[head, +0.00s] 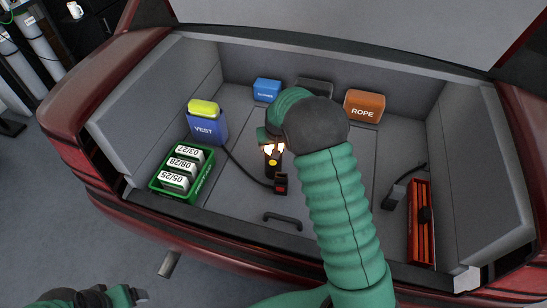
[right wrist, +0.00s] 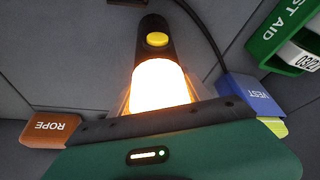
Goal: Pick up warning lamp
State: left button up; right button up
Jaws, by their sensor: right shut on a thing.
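The warning lamp (head: 273,168) has a black body with a yellow button and a glowing orange-white head. It is in the car trunk, near the middle of the floor. In the right wrist view the lamp (right wrist: 158,85) points its lit head toward my gripper. My right gripper (head: 268,144) is shut on the lamp at its lit end; my forearm and wrist hide part of the grip. I cannot tell whether the lamp touches the floor. My left gripper (head: 128,295) is at the bottom left, outside the trunk, its jaws unclear.
A blue vest pouch (head: 205,128) and a green crate (head: 182,175) of white boxes stand on the left. A black cable with a red-black end (head: 281,184) lies by the lamp. A blue box (head: 267,90) and orange rope box (head: 364,106) stand behind.

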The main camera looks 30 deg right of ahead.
jog(key=shift+a+r, duration=0.15)
jog(key=shift+a, duration=0.35)
grip_shut()
